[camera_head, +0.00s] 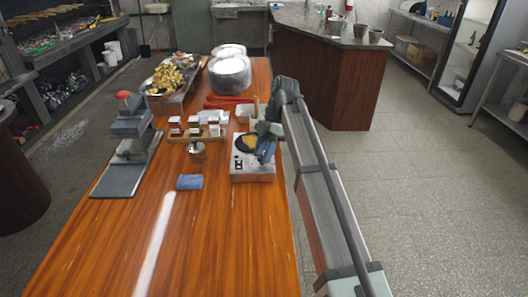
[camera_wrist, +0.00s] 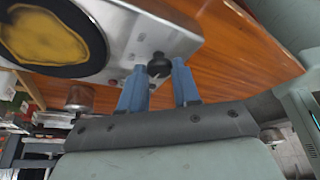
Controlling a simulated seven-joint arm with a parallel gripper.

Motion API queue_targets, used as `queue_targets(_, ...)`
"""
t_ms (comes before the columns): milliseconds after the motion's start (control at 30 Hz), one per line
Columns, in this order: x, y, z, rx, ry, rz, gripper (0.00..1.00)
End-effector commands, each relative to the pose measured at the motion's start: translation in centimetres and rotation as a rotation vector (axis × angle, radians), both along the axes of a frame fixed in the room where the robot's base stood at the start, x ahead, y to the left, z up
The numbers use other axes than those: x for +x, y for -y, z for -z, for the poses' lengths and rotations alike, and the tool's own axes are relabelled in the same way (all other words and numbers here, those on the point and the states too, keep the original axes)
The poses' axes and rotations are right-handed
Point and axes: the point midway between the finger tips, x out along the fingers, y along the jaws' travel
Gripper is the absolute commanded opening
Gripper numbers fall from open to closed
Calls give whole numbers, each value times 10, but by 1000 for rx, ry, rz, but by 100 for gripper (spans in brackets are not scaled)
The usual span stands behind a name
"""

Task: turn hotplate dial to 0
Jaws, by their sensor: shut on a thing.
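The hotplate (camera_head: 252,178) is a silver box on the right part of the wooden table, with a round dark plate on top carrying something yellow. In the wrist view the hotplate (camera_wrist: 140,30) fills the upper left, and its black dial (camera_wrist: 159,62) sticks out of the near side. My gripper (camera_wrist: 158,69) has its two blue fingertips on either side of the dial and is shut on it. In the head view my gripper (camera_head: 266,150) is at the right of the hotplate, and my arm hides part of it. No dial marking is readable.
A blue cloth (camera_head: 190,182) lies left of the hotplate. A small metal pot (camera_head: 196,148) and a rack of small containers (camera_head: 184,138) stand behind it. A press-like grey device (camera_head: 131,160) is at the left edge. The table's front is clear.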

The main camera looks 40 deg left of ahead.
Motion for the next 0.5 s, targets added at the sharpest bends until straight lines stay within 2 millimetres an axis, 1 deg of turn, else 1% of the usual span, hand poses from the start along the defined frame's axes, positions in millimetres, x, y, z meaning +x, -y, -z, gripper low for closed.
queue_targets(33, 0, 0, 0, 0, 0, 0, 33)
queue_targets(267, 0, 0, 0, 0, 0, 1, 55)
queue_targets(300, 0, 0, 0, 0, 0, 1, 57)
queue_targets(500, 0, 0, 0, 0, 0, 1, 57)
